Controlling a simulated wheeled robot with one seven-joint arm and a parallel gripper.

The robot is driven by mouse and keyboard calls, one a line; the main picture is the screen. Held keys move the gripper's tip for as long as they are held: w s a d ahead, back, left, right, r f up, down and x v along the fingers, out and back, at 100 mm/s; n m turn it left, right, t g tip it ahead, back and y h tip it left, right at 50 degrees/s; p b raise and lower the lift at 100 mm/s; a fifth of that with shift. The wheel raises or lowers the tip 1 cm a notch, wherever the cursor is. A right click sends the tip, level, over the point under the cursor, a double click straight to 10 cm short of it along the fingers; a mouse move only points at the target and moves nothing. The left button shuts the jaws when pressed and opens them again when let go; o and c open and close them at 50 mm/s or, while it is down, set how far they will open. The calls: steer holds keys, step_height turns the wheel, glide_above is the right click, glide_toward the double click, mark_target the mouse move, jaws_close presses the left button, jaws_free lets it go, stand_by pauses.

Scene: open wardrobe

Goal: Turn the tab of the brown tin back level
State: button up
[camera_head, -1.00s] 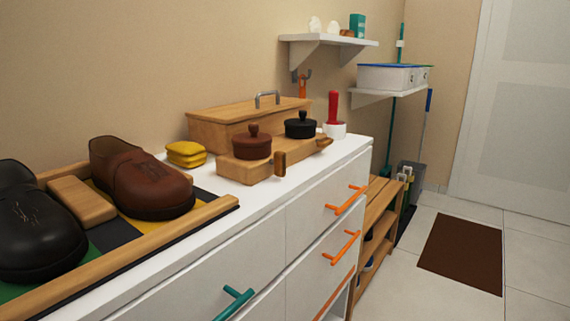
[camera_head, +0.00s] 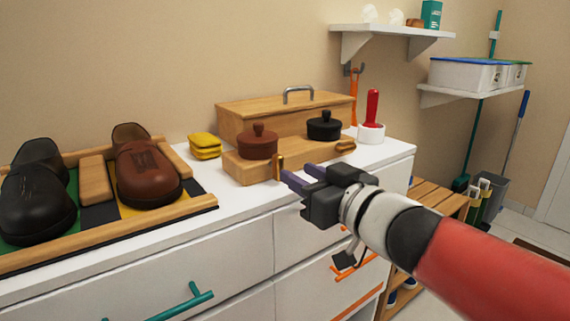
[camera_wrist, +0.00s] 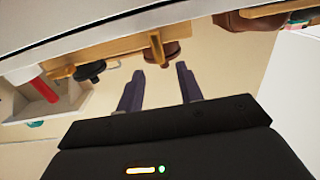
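The brown tin (camera_head: 258,147) with a round knob sits on a low wooden stand (camera_head: 243,172) on the white dresser. Its wooden tab (camera_head: 278,167) stands upright at the stand's front. In the wrist view, which looks inverted, the tab (camera_wrist: 157,49) shows beyond my fingertips, with part of the brown tin (camera_wrist: 173,50) behind it. My gripper (camera_head: 300,174) is open and empty, just right of the tab in the head view. In the wrist view a gap shows between the fingers (camera_wrist: 160,70). I cannot tell the exact distance to the tab.
A black tin (camera_head: 325,130) stands on the same stand, with its tab (camera_head: 346,146) lying level. A wooden box (camera_head: 235,120) is behind, a red-handled white item (camera_head: 371,131) to the right. Yellow sponges (camera_head: 205,146) and a shoe tray (camera_head: 205,203) are at left.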

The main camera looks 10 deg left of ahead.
mark_target(282, 163)
steer(key=x, duration=0.6)
steer(key=shift+b, duration=0.35)
steer(key=shift+c, duration=0.5)
jaws_close()
